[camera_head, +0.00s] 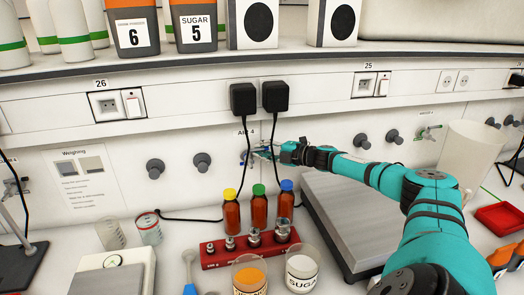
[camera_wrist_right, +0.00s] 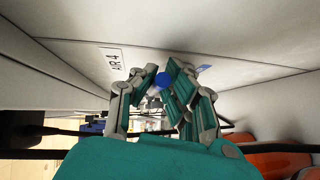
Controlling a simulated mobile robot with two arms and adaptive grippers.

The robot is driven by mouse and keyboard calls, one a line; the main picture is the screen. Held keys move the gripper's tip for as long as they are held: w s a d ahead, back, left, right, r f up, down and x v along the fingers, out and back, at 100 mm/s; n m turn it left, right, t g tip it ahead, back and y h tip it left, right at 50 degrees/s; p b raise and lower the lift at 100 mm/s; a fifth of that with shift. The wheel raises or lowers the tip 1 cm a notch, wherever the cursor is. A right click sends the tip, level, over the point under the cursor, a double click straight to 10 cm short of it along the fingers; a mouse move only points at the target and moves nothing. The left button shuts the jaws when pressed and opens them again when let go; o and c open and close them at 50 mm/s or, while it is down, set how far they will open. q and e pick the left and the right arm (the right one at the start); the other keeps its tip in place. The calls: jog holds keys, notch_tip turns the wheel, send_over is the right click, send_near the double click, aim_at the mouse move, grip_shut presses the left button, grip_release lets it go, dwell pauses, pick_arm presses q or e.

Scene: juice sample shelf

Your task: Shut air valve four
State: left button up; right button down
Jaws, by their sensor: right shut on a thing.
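Air valve four is on the white wall panel under the label "AIR 4" (camera_wrist_right: 114,62). In the wrist view a blue round part of the valve (camera_wrist_right: 163,79) shows between the fingers. My right gripper (camera_head: 272,153) reaches in from the right in the head view and is at the valve. In the wrist view the right gripper (camera_wrist_right: 160,92) has its fingers closed on the valve's blue part. The gripper hides most of the valve, so I cannot tell its handle's angle. My left gripper is not in view.
Below stand bottles with yellow, green and blue caps (camera_head: 258,209) behind a red rack (camera_head: 214,258). A grey-topped scale (camera_head: 345,215) sits under my right arm. Other wall taps (camera_head: 202,161) are on both sides.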

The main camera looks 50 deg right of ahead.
jog(key=shift+r, duration=0.3)
jog(key=c, duration=1.6)
grip_release()
jog(key=shift+c, duration=0.2)
jog(key=shift+s+f, duration=0.1)
jog(key=shift+f, duration=0.05)
jog(key=shift+s+d, duration=0.25)
jog(key=shift+s, duration=0.3)
jog(key=v, duration=1)
jog(key=shift+s+r, duration=0.25)
jog(key=shift+s, duration=0.1)
